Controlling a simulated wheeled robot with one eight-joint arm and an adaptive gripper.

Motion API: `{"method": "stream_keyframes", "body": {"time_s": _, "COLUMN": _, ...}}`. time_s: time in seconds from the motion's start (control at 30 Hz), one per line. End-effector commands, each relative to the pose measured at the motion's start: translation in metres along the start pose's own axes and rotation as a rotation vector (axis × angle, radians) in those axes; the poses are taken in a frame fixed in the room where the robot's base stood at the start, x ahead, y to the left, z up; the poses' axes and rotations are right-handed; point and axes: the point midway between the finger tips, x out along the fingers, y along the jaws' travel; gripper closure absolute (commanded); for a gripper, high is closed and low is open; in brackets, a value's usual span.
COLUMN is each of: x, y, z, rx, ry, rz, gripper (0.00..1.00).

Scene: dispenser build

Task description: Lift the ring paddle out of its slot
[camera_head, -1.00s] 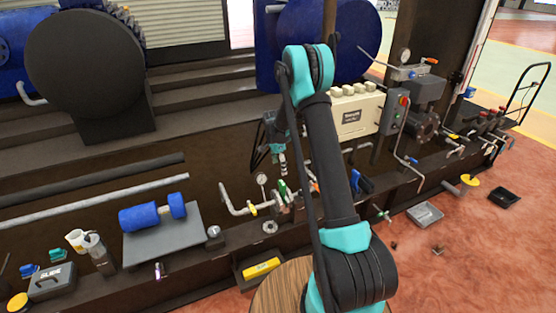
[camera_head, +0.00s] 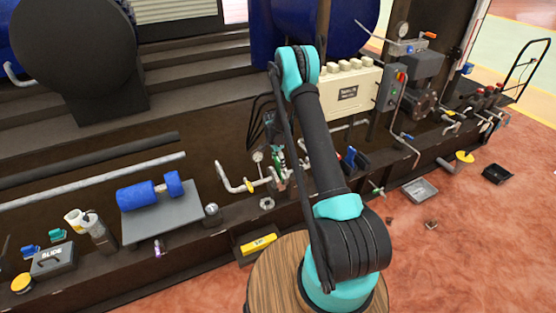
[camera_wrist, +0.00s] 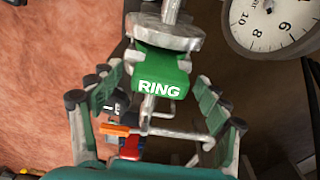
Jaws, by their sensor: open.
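The ring paddle (camera_wrist: 160,74) has a green tab marked RING in white. It stands at the top centre of the wrist view, in front of a round metal flange (camera_wrist: 165,34). My gripper (camera_wrist: 158,105) is open, with one finger on each side of the tab and visible gaps between. In the head view my gripper (camera_head: 275,150) hangs low over the pipe and valve assembly (camera_head: 262,182). My arm and gripper hide much of the paddle there, and its slot cannot be made out.
A pressure gauge (camera_wrist: 270,18) is close at the upper right of the wrist view. An orange-handled part (camera_wrist: 118,129) shows behind the fingers.

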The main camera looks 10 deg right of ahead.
Motion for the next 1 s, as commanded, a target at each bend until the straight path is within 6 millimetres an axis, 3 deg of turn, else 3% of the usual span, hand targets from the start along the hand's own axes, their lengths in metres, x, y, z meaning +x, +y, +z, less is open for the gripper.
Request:
{"method": "stream_keyframes", "body": {"time_s": 0.13, "x": -0.0001, "y": 0.0001, "z": 0.0, "rx": 0.0, "ry": 0.0, "rz": 0.0, "gripper": 0.24}}
{"method": "stream_keyframes", "body": {"time_s": 0.7, "x": -0.0004, "y": 0.0, "z": 0.0001, "rx": 0.0, "ry": 0.0, "rz": 0.0, "gripper": 0.95}}
{"method": "stream_keyframes", "body": {"time_s": 1.0, "x": -0.0087, "y": 0.0001, "z": -0.0009, "rx": 0.0, "ry": 0.0, "rz": 0.0, "gripper": 0.95}}
